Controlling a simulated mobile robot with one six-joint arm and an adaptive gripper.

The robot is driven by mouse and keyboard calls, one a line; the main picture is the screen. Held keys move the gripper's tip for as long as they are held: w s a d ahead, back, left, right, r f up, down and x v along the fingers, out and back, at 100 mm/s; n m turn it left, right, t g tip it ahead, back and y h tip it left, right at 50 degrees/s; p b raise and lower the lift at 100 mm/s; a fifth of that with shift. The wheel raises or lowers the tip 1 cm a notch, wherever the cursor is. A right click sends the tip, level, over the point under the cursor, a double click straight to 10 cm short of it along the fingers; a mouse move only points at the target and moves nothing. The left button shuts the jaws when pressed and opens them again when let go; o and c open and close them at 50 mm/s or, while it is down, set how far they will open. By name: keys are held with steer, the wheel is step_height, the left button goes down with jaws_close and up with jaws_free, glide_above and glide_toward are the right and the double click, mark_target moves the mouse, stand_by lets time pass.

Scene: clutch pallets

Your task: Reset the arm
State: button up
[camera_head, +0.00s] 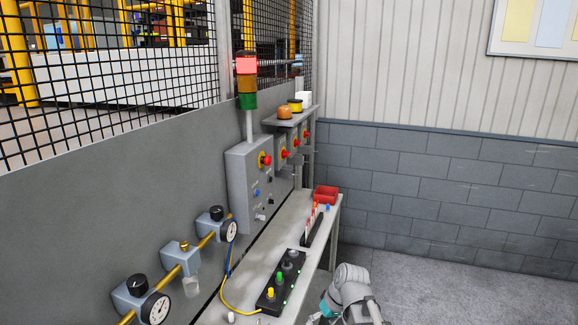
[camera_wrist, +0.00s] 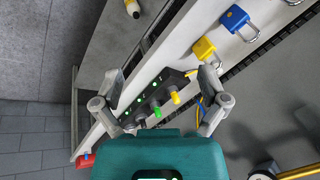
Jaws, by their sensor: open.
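My gripper (camera_wrist: 158,82) is open and empty in the wrist view. Its two grey fingers are spread wide, with the teal gripper body below them. Between and beyond the fingers is a black control strip (camera_wrist: 152,92) with yellow, green and grey knobs and several lit green lights. I cannot tell how far the fingertips are from it. In the head view, part of my arm shows at the bottom right, beside the grey bench (camera_head: 265,255); the fingers cannot be made out there. The same black strip (camera_head: 281,281) lies on the bench.
A grey control box (camera_head: 247,180) with a red button and a signal tower (camera_head: 247,80) stand along the fence. Gauges (camera_head: 155,307) line the left wall. Yellow (camera_wrist: 203,49) and blue (camera_wrist: 234,18) padlocks show. Floor right is clear.

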steer(key=s+d+f+m+h+b, duration=0.1)
steer(key=s+d+f+m+h, duration=0.2)
steer(key=d, duration=0.5)
steer(key=shift+s+m+g+h, duration=0.4)
steer(key=shift+s+m+h, duration=0.2)
steer(key=shift+s, duration=0.65)
